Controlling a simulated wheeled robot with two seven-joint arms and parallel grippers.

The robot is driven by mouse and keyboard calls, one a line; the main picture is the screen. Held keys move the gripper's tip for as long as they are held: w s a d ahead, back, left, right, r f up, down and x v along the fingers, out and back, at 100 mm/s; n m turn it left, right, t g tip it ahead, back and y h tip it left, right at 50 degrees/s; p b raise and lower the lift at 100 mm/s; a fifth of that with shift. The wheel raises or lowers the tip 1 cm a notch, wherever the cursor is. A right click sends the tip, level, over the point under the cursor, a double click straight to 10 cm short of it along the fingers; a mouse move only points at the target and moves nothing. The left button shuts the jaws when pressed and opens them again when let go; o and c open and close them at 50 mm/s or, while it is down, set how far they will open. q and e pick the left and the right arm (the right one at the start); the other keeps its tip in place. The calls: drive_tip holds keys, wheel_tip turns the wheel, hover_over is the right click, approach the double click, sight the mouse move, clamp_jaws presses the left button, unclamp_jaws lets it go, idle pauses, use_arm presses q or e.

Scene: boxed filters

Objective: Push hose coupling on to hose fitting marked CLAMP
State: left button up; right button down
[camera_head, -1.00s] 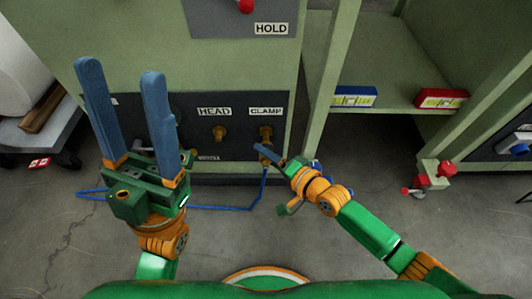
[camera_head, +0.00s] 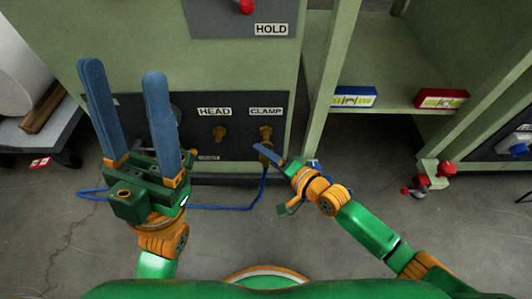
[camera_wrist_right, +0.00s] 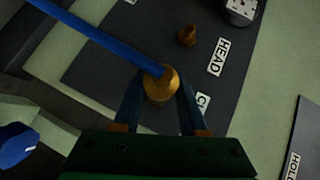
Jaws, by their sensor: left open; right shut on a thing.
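The brass fitting marked CLAMP (camera_head: 265,133) sticks out of the dark panel below its label. My right gripper (camera_head: 262,149) is at the panel just below it. In the right wrist view my right gripper (camera_wrist_right: 160,105) is shut on the brass hose coupling (camera_wrist_right: 160,86), with the blue hose (camera_wrist_right: 95,32) running from it. The coupling is at the CLAMP fitting; whether it is seated on it is hidden. My left gripper (camera_head: 122,85) is open and empty, raised in front of the machine's left side.
A brass fitting marked HEAD (camera_head: 220,133) sits left of the CLAMP one. A blue-and-white box (camera_head: 354,97) and a red-and-yellow box (camera_head: 441,98) stand on the shelf at right. The hose lies along the floor below the panel.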

drive_tip(key=shift+w, duration=0.2)
drive_tip(key=shift+w+b, duration=0.3)
drive_tip(key=shift+b, duration=0.15)
drive_tip(key=shift+w+b, duration=1.25)
drive_tip(key=shift+w, duration=0.2)
drive_tip(key=shift+c, duration=1.9)
unclamp_jaws()
